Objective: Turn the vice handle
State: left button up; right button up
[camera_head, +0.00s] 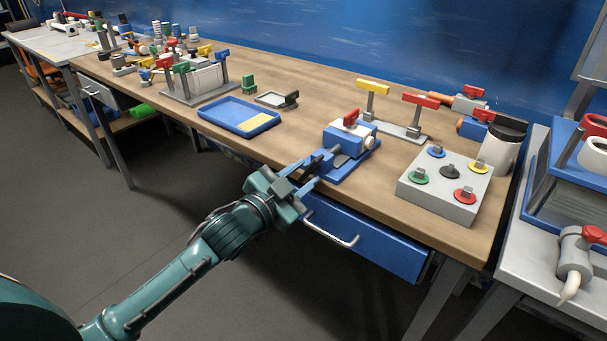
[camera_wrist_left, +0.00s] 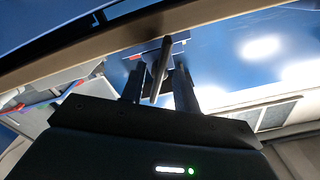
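The blue vice (camera_head: 347,160) stands at the front edge of the wooden workbench, with a red-handled valve part (camera_head: 351,118) on top of it. My left gripper (camera_head: 303,176) is at the vice's front, just off the bench edge. Its fingers are apart and point at the vice. In the left wrist view, a thin dark bar, seemingly the vice handle (camera_wrist_left: 160,72), lies between the two fingers (camera_wrist_left: 159,84), with gaps visible on both sides. Whether it touches either finger is hard to tell. My right gripper is not in view.
A grey box with coloured buttons (camera_head: 443,195) stands right of the vice, and a blue tray (camera_head: 213,123) lies to its left. Below is a blue drawer with a handle (camera_head: 335,237). Yellow and red T-handles (camera_head: 372,87) stand behind. The floor in front is clear.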

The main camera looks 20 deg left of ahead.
pick_arm(q)
jog(key=shift+w+d, duration=0.15)
jog(key=shift+w, duration=0.25)
jog(key=shift+c, duration=0.2)
grip_shut()
